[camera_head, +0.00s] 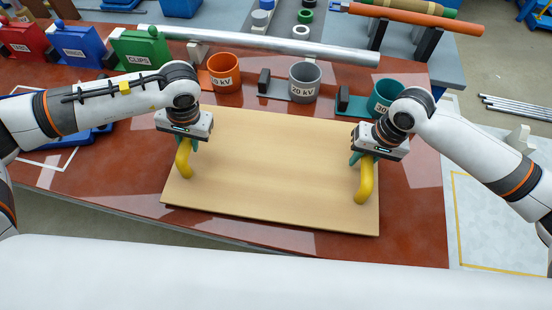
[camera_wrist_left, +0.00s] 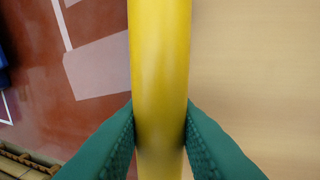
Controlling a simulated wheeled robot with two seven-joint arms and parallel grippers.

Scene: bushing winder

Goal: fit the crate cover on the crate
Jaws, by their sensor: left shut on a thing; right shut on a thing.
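The crate cover (camera_head: 270,165) is a flat, light wood board with a yellow handle at each end, seen in the middle of the head view. My left gripper (camera_head: 187,145) is shut on the left yellow handle (camera_head: 182,162). In the left wrist view the green fingers (camera_wrist_left: 160,135) press both sides of that yellow handle (camera_wrist_left: 160,60), with the board to its right. My right gripper (camera_head: 362,157) is shut on the right yellow handle (camera_head: 364,182). No crate shows under the cover; whether the cover rests on something or is held up I cannot tell.
Orange, grey (camera_head: 304,80) and teal cups on stands line the back of the red-brown table (camera_head: 120,180). Red, blue and green (camera_head: 140,48) bins stand at the back left. A long silver tube (camera_head: 270,44) lies behind the cups. A blue object lies partly behind my left arm.

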